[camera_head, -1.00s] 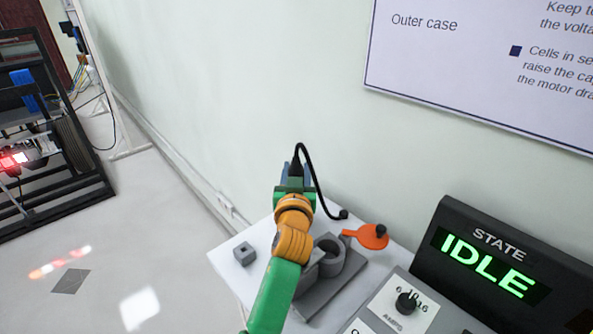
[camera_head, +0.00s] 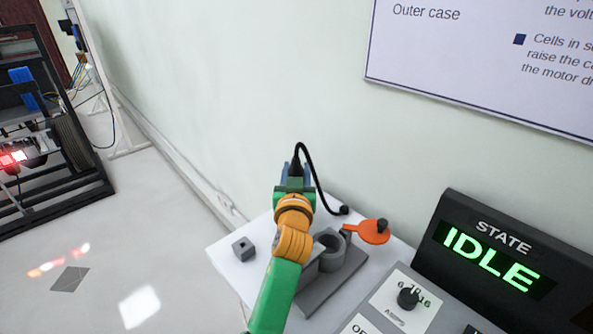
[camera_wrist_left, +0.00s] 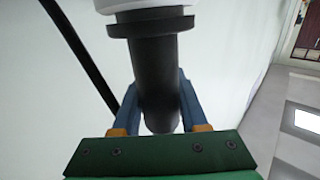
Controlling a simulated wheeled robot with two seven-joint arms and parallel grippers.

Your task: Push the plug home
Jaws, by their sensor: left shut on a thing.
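My left gripper (camera_head: 296,172) is raised over the far end of the white table, with its arm coming up from the bottom of the head view. It is shut on the black plug (camera_head: 296,166), whose black cable (camera_head: 316,190) arcs over and down to the table. In the left wrist view the plug (camera_wrist_left: 158,75) stands between the two blue fingers (camera_wrist_left: 160,115), with a wider collar and a pale ring at its far end. No socket for the plug can be made out. My right gripper is not in view.
A console (camera_head: 495,260) reading "STATE IDLE" stands at the right. The wall is close behind; open floor lies left.

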